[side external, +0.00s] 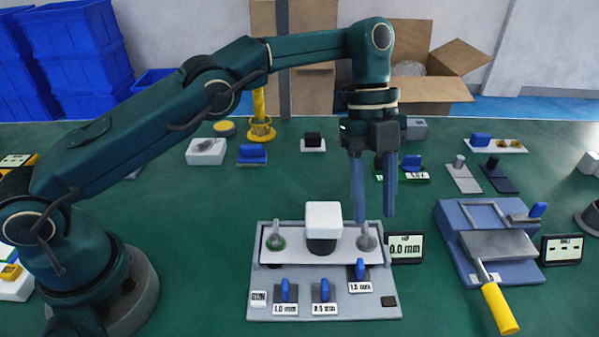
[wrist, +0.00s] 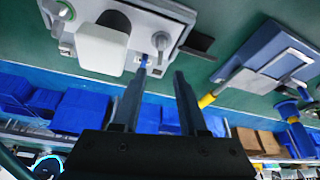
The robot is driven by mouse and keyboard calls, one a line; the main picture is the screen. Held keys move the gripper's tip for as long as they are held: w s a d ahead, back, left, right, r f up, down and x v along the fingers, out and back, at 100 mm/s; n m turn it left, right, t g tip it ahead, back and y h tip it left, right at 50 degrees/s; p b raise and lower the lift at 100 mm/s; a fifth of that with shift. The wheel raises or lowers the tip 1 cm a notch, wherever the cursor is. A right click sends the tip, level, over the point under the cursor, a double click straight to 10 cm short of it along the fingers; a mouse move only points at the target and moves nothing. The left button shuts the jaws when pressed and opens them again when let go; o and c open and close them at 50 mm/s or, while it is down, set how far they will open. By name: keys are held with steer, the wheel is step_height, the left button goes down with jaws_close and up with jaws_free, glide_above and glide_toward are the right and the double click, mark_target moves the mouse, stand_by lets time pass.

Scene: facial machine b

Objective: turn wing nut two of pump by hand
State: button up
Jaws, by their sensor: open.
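A grey machine plate (side external: 330,303) stands on the green table, with a white block on a dark base (side external: 323,222) at its middle. A round metal fitting stands at each end of its raised bar, left (side external: 275,241) and right (side external: 366,242). No part is marked as pump or wing nut two, so I cannot tell which it is. My gripper (side external: 374,214) points down, open and empty, just above the right fitting; I cannot tell whether it touches. In the wrist view, the two fingers (wrist: 162,70) are apart below a small grey knob (wrist: 160,41), beside the white block (wrist: 102,48).
Several blue levers with mm labels, one of them (side external: 360,268) below the right fitting, stand on the plate's front. A display (side external: 405,248) reading 0.0 mm is close to the right of my fingers. A blue fixture with a yellow handle (side external: 499,308) stands farther right.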

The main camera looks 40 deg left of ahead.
steer(key=a+r, duration=0.7)
steer(key=a, duration=0.4)
steer(key=shift+a, duration=0.35)
steer(key=shift+o, duration=0.3)
